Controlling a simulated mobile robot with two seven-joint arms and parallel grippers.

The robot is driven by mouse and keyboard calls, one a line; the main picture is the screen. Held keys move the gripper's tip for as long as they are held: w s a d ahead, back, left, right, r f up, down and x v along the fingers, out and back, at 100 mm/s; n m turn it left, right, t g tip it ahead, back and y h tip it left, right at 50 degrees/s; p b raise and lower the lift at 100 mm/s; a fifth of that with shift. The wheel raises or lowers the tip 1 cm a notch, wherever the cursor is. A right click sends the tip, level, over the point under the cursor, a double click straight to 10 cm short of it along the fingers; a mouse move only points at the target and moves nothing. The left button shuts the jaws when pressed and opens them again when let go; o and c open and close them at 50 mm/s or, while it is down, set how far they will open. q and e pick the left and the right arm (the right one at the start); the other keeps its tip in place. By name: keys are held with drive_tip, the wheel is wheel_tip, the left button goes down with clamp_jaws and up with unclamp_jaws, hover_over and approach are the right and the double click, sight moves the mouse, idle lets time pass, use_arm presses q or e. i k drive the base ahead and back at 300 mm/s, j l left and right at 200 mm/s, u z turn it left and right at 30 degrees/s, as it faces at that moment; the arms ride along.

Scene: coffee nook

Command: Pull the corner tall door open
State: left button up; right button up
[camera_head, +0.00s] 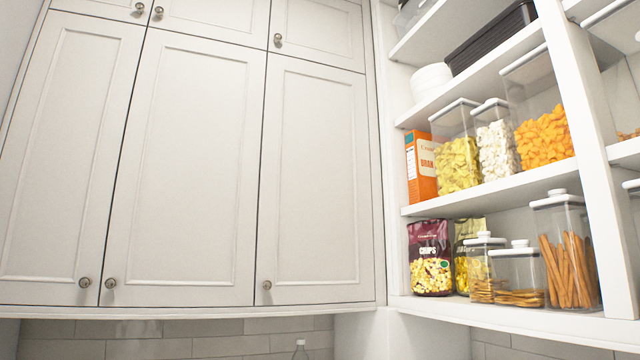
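Three tall white cabinet doors hang side by side in the head view, all shut. The tall door nearest the corner (315,185) is the right one, beside the open shelves. Its small round metal knob (267,285) sits at its lower left. The middle tall door (190,170) has a knob (110,283) at its lower left, and the left tall door (65,160) has a knob (85,282) at its lower right. Neither of my grippers is in view.
Open white shelves (490,190) on the right hold clear food containers (565,255), an orange box (420,168), chip bags (431,257) and white bowls (431,80). Short doors (215,20) sit above the tall ones.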

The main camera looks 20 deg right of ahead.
sight(315, 240)
drive_tip(key=i, duration=0.4)
drive_tip(key=i+z, duration=0.3)
drive_tip(key=z, duration=0.15)
drive_tip(key=i+j+z, duration=0.15)
drive_tip(key=z, duration=0.3)
drive_tip(key=i, duration=0.1)
